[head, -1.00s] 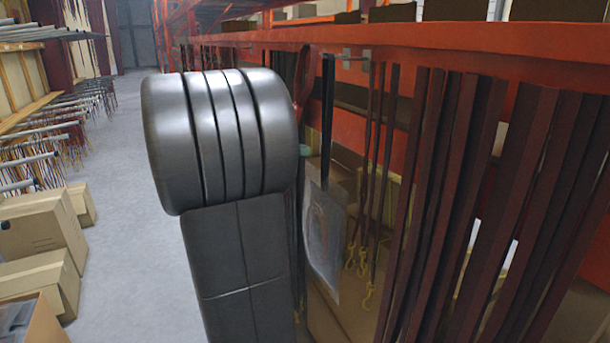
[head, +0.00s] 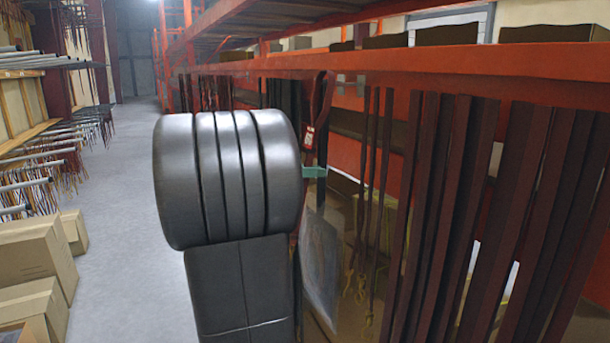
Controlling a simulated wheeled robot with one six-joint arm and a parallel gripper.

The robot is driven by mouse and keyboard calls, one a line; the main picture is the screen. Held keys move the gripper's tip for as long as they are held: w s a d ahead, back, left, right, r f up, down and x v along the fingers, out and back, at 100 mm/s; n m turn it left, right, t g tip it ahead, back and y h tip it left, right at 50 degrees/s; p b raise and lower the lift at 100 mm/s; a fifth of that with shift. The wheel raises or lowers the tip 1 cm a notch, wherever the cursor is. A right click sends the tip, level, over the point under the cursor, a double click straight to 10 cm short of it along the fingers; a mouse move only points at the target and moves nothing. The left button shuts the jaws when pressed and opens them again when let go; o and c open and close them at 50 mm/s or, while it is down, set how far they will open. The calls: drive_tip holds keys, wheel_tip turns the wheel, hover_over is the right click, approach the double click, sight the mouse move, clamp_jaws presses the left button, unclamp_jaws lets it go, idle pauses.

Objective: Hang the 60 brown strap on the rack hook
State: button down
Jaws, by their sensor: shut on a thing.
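A brown-red strap (head: 322,100) rises just right of my dark arm link, its top near the orange rack beam (head: 430,62). A small red and white tag (head: 308,137) shows on or beside it. Only a teal-green part of my gripper (head: 315,173) shows, just below the tag; the rest is hidden behind my arm. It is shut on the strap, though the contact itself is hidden. I cannot make out a free rack hook; the strap and my arm cover that part of the rack.
Several wide brown straps (head: 470,200) hang close together at the right. Thin straps with yellow hooks (head: 361,285) hang nearer the middle. A clear bag (head: 320,260) hangs below my gripper. Cardboard boxes (head: 35,255) stand at the left; the aisle floor (head: 125,200) is clear.

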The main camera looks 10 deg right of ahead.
drive_tip(key=b+x, duration=0.1)
drive_tip(key=x, duration=0.5)
drive_tip(key=shift+f+b, duration=0.3)
drive_tip(key=shift+b, duration=0.05)
drive_tip(key=shift+f, duration=0.1)
idle(0.4)
idle(0.4)
drive_tip(key=c, duration=1.5)
unclamp_jaws()
drive_tip(key=shift+o, duration=0.2)
drive_tip(key=v, duration=1.4)
drive_tip(key=shift+d, duration=0.15)
